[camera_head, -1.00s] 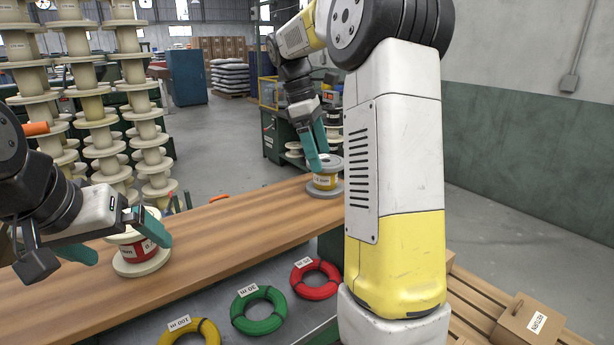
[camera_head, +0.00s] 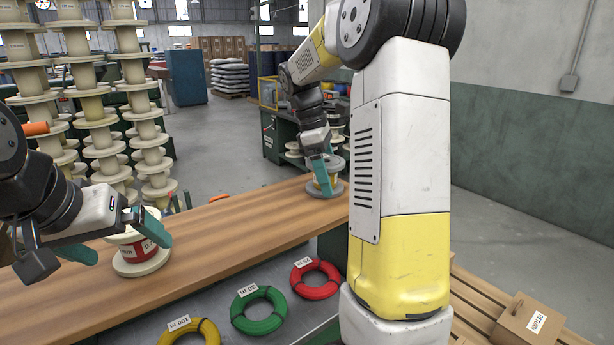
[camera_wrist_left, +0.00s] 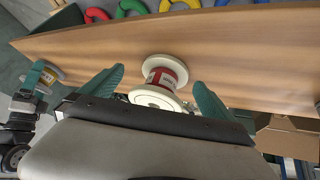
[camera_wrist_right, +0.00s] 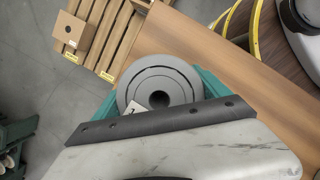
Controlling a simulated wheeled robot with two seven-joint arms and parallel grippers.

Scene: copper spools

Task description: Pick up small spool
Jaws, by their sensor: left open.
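A cream spool with a red winding and white label (camera_head: 138,251) stands upright on the wooden bench top (camera_head: 215,243). My left gripper (camera_head: 122,240) is open, with its teal fingers on either side of this spool; the left wrist view shows the spool (camera_wrist_left: 165,78) between the fingers, with gaps. A grey-flanged spool with a yellow band (camera_head: 332,190) stands upright at the bench's far right. My right gripper (camera_head: 321,174) is down at it. In the right wrist view, its fingers flank the round grey flange (camera_wrist_right: 160,67) closely; contact is unclear.
Yellow (camera_head: 190,333), green (camera_head: 258,309) and red (camera_head: 315,278) cable coils lie on a lower surface in front of the bench. Tall stacks of cream spools (camera_head: 105,150) stand behind it. A cardboard box (camera_head: 532,325) sits on slats at right. The middle bench is clear.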

